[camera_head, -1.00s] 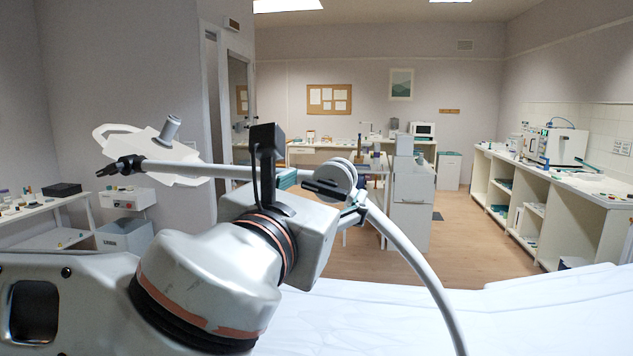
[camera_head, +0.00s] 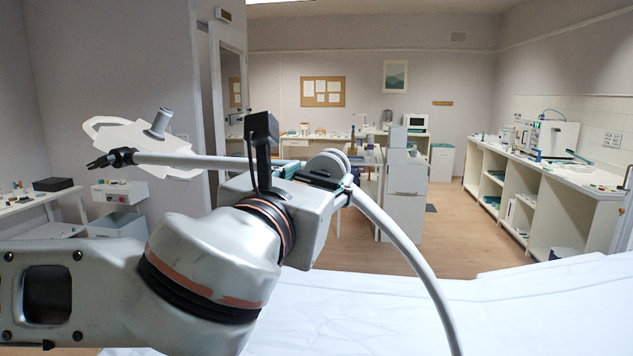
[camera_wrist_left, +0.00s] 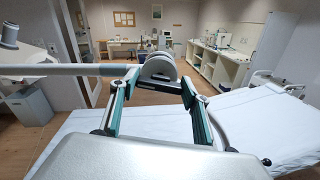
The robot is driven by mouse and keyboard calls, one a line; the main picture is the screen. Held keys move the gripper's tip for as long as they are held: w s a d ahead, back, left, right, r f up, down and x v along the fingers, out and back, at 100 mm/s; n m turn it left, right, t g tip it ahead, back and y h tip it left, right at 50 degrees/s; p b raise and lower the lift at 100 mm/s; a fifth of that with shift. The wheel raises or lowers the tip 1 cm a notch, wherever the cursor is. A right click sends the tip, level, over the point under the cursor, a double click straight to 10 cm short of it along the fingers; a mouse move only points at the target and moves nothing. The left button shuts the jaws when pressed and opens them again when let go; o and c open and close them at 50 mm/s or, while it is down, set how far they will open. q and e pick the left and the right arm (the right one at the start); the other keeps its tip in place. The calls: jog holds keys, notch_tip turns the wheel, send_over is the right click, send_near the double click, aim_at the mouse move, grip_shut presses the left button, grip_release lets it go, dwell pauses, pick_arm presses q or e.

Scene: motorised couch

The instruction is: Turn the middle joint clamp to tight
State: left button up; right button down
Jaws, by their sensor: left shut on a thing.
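The middle joint clamp (camera_head: 329,162) is a round grey-white disc-shaped piece where the straight pale arm tube meets the curved tube. It also shows in the left wrist view (camera_wrist_left: 158,68). My left gripper (camera_head: 331,173) comes in from the left and is shut on the clamp. In the left wrist view its two teal-and-black fingers (camera_wrist_left: 161,79) reach to either side of the clamp. The clamp's grasped part is partly hidden by the fingers and my wrist. No tight marking is legible. My right gripper is not in view.
The straight tube (camera_head: 200,161) runs left to a dark end joint (camera_head: 112,157) near a white lamp-like head (camera_head: 140,136). The curved tube (camera_head: 413,255) bends down right over the white couch (camera_head: 530,315). Floor beyond is open; a long counter (camera_head: 560,195) stands right.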

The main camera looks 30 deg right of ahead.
pick_arm(q)
jog(key=shift+f+n+b, duration=0.1)
jog(key=shift+n+b, duration=0.4)
jog(key=shift+n, duration=0.1)
jog(key=shift+n+b, duration=0.7)
jog(key=shift+n, duration=0.9)
jog(key=n, duration=0.2)
jog(key=shift+a+n+b, duration=0.1)
jog(key=shift+n+b, duration=0.3)
jog(key=shift+w+n, duration=0.1)
jog(key=shift+n, duration=0.6)
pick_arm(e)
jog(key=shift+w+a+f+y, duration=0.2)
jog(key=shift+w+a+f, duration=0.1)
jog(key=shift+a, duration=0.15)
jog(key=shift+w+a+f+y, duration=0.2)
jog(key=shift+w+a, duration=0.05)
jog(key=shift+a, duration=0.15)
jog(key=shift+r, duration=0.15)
pick_arm(q)
jog(key=o, duration=1.1)
